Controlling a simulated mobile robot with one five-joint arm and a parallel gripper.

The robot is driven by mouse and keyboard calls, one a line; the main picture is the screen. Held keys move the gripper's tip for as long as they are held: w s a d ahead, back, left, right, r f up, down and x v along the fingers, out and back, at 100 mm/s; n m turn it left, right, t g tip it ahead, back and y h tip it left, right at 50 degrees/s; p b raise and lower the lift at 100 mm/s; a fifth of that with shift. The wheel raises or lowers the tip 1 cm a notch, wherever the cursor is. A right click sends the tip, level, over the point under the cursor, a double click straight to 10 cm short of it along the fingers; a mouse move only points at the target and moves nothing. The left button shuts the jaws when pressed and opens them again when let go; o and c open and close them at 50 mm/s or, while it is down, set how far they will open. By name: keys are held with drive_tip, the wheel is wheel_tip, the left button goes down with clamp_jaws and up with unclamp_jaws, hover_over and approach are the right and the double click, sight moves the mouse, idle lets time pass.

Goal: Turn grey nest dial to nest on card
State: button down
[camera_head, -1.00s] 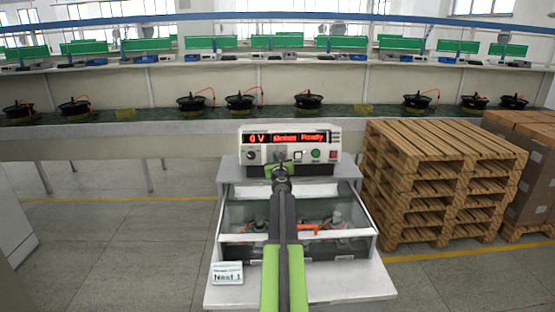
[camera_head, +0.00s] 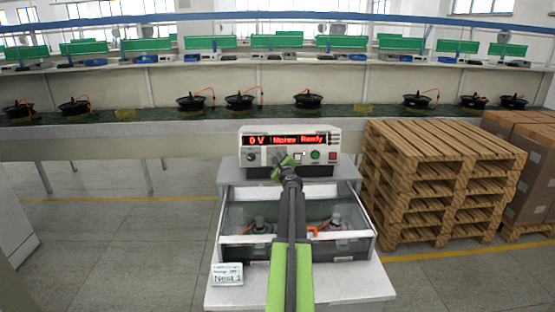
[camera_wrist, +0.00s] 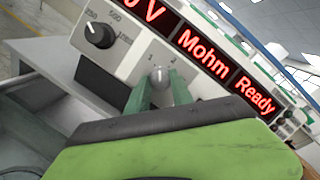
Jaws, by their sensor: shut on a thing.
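The tester (camera_head: 289,150) has a red display reading "0 V", "Mohm" and "Ready". In the wrist view the small grey nest dial (camera_wrist: 159,75) sits on its front panel, below the marks 1 and 2. My gripper (camera_wrist: 160,88) is shut on this dial, a green finger on each side. In the head view my gripper (camera_head: 282,163) reaches the panel and covers the dial. The card (camera_head: 227,275) at the front left of the stand reads "Nest 1".
A black knob (camera_wrist: 100,35) with range marks is left of the dial. Below the tester is a clear-lidded box (camera_head: 230,225) with parts inside. Stacked pallets (camera_head: 435,185) stand close on the right. The floor on the left is open. A bench with several motors runs behind.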

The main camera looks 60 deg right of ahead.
drive_tip(key=shift+d+r+n+y+p, duration=0.1)
drive_tip(key=shift+n+y+p, duration=0.5)
drive_tip(key=shift+n, duration=1.5)
drive_tip(key=c, duration=1.1)
unclamp_jaws()
drive_tip(key=p+v, duration=0.2)
drive_tip(key=v, duration=1.5)
drive_tip(key=shift+s, duration=0.25)
